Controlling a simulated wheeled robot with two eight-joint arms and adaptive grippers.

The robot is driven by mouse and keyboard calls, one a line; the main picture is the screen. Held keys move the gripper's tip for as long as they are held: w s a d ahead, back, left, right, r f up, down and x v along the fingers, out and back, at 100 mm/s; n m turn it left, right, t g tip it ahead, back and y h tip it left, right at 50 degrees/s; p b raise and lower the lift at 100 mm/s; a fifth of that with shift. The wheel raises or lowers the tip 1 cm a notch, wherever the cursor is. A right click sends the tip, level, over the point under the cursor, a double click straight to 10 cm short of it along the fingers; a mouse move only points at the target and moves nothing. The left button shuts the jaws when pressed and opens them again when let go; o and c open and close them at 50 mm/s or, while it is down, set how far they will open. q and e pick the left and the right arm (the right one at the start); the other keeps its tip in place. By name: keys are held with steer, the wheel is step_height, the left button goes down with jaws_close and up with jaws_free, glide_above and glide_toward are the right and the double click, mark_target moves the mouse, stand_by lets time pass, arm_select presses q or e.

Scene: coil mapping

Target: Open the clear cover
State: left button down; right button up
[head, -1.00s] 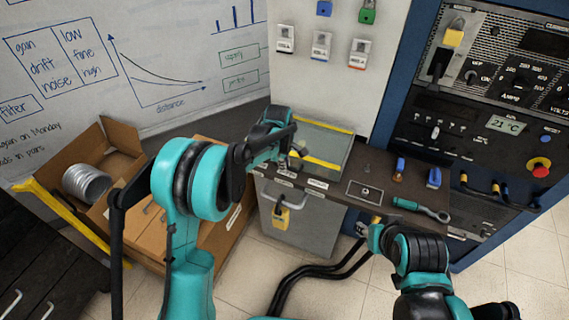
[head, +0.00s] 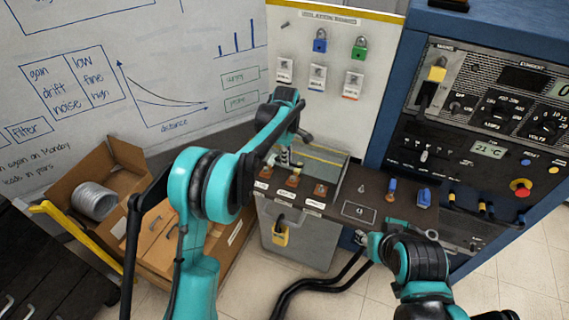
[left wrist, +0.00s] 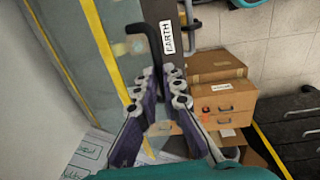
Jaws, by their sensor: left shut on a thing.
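The clear cover (head: 325,170) is a see-through panel with yellow edging on the dark bench against the light panel. It appears raised and tilted at its front, with copper-coloured terminals (head: 320,190) exposed before it. My left gripper (head: 284,158) is at the cover's left front. In the left wrist view, the gripper (left wrist: 160,78) is shut on a black bent handle (left wrist: 151,38) beside the clear pane (left wrist: 68,45) and its yellow strip. The exact contact is partly hidden by the fingers. My right gripper (head: 363,238) is low by the bench's front edge; its fingers are unclear.
Coloured padlocks (head: 320,42) hang on the panel behind. A blue control cabinet (head: 392,90) stands at right. Cardboard boxes (head: 160,228) and a metal coil (head: 94,200) are at left. Black cables run along the floor.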

arm_select(q)
steer(key=shift+w+d+r+p, duration=0.3)
steer(key=shift+w+r+p, duration=0.1)
steer(key=shift+w+r, duration=0.35)
steer(key=c, duration=1.9)
jaws_free()
steer(key=shift+w+d+f, duration=0.15)
steer(key=shift+w+f, duration=0.1)
steer(key=shift+w, duration=0.15)
steer(key=shift+s+r, duration=0.1)
steer(key=shift+s, duration=0.05)
steer(key=r, duration=0.8)
steer(key=s+r, duration=0.1)
steer(key=r, duration=0.3)
steer(key=shift+a, duration=0.25)
